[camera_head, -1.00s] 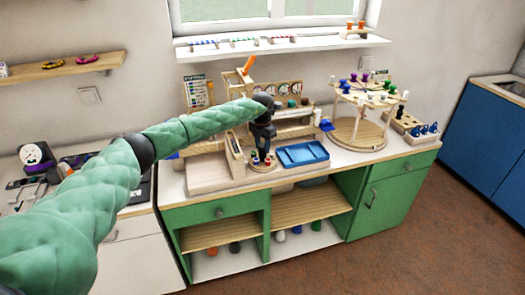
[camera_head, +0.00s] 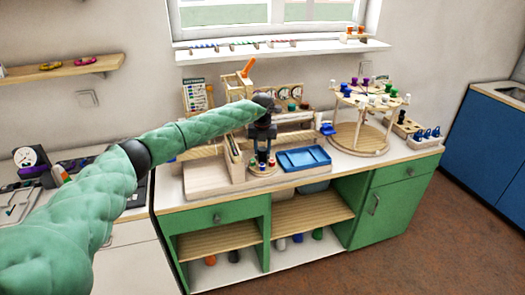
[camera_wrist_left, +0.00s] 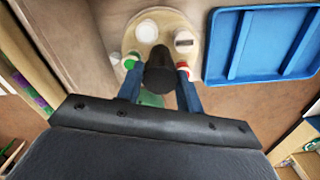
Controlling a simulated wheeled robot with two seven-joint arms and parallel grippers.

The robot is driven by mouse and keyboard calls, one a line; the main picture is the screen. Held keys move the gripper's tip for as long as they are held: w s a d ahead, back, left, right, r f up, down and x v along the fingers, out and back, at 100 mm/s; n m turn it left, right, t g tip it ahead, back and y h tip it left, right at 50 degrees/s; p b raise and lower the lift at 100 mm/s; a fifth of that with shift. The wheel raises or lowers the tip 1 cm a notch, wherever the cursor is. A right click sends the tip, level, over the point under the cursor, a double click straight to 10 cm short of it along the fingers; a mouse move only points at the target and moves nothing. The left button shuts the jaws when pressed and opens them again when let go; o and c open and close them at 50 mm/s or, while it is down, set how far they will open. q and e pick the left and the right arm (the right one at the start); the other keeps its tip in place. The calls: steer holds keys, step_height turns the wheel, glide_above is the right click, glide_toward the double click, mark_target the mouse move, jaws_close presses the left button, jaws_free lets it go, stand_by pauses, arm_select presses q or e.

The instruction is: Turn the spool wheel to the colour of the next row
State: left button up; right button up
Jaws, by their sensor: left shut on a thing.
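The spool wheel (camera_head: 256,174) is a small round wooden disc on the workbench, with spools standing around its edge. In the left wrist view, the disc (camera_wrist_left: 166,20) carries white (camera_wrist_left: 147,31), green (camera_wrist_left: 131,61) and red (camera_wrist_left: 183,67) spools and a dark knob (camera_wrist_left: 160,69). My left gripper (camera_head: 263,157) points down over the wheel. In the left wrist view, its two blue fingers (camera_wrist_left: 159,93) sit on either side of the knob and are shut on it. My gripper and the knob hide part of the disc. My right gripper is not in view.
A blue tray (camera_head: 303,158) lies just right of the wheel. A taller wooden carousel (camera_head: 355,142) with coloured pieces stands farther right. A wooden frame (camera_head: 238,88) and a chart (camera_head: 195,94) stand behind and left. A shelf (camera_head: 290,48) runs along the wall.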

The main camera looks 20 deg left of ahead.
arm_select(q)
steer(key=shift+r, duration=0.1)
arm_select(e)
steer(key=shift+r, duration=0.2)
arm_select(q)
steer(key=o, duration=1)
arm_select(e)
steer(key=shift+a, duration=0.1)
arm_select(q)
steer(key=shift+r, duration=0.35)
step_height(320, 180, up, 6)
steer(key=shift+f+b, duration=0.1)
steer(key=shift+b, duration=1.15)
steer(key=shift+r, duration=0.6)
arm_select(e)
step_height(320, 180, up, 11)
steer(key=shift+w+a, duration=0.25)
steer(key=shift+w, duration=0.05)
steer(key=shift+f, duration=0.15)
